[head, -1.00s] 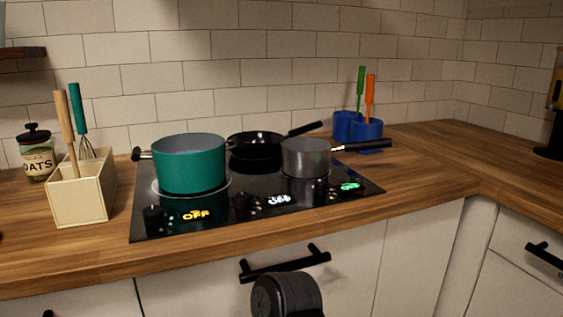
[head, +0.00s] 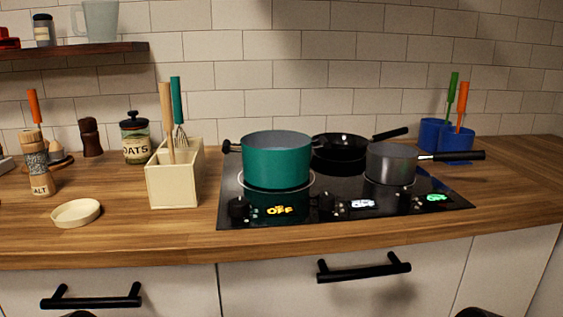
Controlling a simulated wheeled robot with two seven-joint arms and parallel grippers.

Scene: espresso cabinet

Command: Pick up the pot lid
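No lid with a knob for a pot shows clearly. A round, shallow cream piece (head: 76,213) lies on the wooden counter at the left; I cannot tell whether it is a lid or a dish. The green pot (head: 276,161) stands uncovered on the left front of the black cooktop. A small grey saucepan (head: 391,165) stands uncovered on the right, its handle pointing right. A black frying pan (head: 340,148) sits behind them. Neither gripper can be made out; only small dark parts, probably of my arms, show at the bottom edge.
A cream utensil box (head: 174,186) stands left of the cooktop (head: 345,205), near an oats jar (head: 135,141). A salt shaker (head: 39,172) stands further left, below a wall shelf (head: 70,51). A blue utensil holder (head: 447,137) stands at the back right. The front counter is mostly clear.

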